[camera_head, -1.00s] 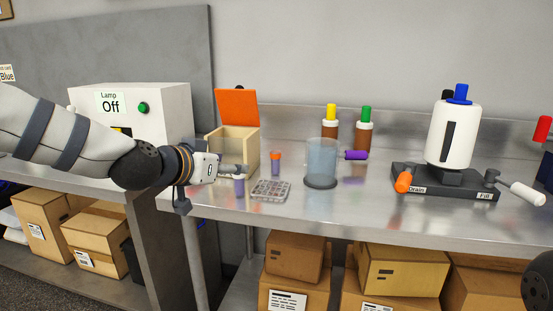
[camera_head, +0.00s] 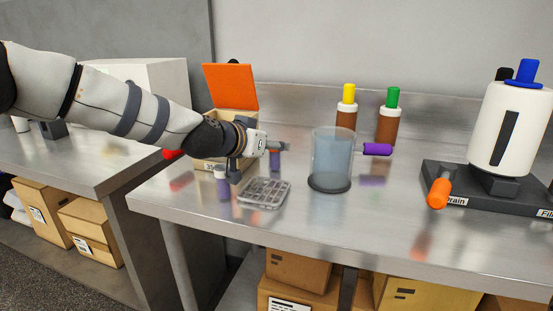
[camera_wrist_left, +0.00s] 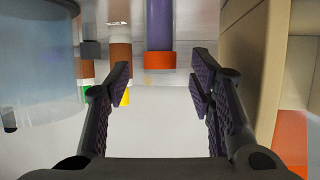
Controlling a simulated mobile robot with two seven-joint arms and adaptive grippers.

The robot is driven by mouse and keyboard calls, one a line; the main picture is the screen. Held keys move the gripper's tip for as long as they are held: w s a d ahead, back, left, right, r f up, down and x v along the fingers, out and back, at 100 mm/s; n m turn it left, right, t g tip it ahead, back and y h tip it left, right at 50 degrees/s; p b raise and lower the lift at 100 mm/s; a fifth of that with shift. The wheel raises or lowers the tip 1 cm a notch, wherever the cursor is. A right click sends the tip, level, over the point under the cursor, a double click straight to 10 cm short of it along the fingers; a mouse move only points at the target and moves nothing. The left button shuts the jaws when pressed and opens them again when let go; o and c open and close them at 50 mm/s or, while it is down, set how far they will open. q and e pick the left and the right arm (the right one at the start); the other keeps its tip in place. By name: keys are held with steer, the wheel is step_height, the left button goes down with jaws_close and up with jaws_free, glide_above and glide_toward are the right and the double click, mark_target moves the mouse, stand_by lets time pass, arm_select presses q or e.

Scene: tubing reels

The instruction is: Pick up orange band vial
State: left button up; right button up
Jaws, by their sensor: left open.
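The orange band vial has a purple body and an orange band at its end. In the wrist view the vial (camera_wrist_left: 160,25) lies ahead between my open fingers, apart from both. In the head view the vial (camera_head: 275,161) stands on the steel bench, its upper part hidden behind my gripper. My left gripper (camera_head: 280,146) is open and level at the height of the vial's top; its two fingers also show in the wrist view (camera_wrist_left: 163,68). My right gripper is not in view.
An open wooden box (camera_head: 212,164) with an orange lid stands left of the vial. A clear beaker (camera_head: 332,160) stands right. Brown bottles (camera_head: 346,119) stand behind.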

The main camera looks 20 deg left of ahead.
arm_select(q)
steer(key=x, duration=0.3)
steer(key=shift+f, duration=0.35)
steer(key=shift+w+r, duration=0.1)
steer(key=shift+r, duration=0.15)
steer(key=shift+c, duration=0.5)
jaws_close()
